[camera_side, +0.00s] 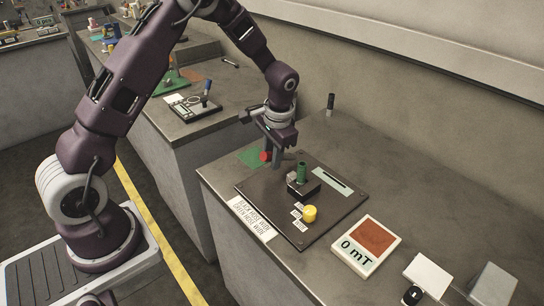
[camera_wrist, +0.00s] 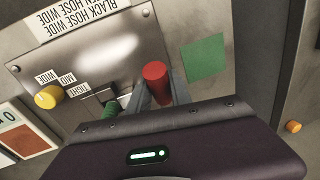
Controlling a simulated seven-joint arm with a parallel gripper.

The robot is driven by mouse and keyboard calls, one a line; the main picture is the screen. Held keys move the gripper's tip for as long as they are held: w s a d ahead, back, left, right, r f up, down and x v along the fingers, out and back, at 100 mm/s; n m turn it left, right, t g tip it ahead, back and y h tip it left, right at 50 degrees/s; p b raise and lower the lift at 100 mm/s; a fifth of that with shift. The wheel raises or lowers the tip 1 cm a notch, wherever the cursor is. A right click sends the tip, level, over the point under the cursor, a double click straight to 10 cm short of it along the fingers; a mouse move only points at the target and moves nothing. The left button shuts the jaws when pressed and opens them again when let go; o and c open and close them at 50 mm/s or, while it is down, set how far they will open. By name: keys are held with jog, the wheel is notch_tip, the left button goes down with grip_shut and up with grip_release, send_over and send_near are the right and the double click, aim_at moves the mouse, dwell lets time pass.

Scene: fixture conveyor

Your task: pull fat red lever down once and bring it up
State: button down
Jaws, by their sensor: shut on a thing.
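The fat red lever (camera_side: 265,156) stands at the far left edge of the dark metal panel (camera_side: 262,196). It also shows in the wrist view (camera_wrist: 155,76), its rounded red end poking out between the fingers. My gripper (camera_side: 273,158) points down over the panel and is shut on the red lever. The fingers show in the wrist view (camera_wrist: 160,97) on both sides of it. The lower part of the lever is hidden by the fingers and the gripper body.
A green lever (camera_side: 302,172) on a dark block is close right of my gripper. A yellow knob (camera_side: 310,213) sits at the panel's front. A display reading "0 mT" (camera_side: 366,245) lies to the right.

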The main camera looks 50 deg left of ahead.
jog(key=shift+s+f+t, duration=0.45)
jog(key=shift+f+t, duration=0.35)
jog(key=shift+t, duration=0.2)
jog(key=shift+f+t, duration=0.4)
jog(key=shift+t, duration=0.1)
jog(key=c, duration=1.2)
grip_release()
jog(key=shift+o, duration=0.2)
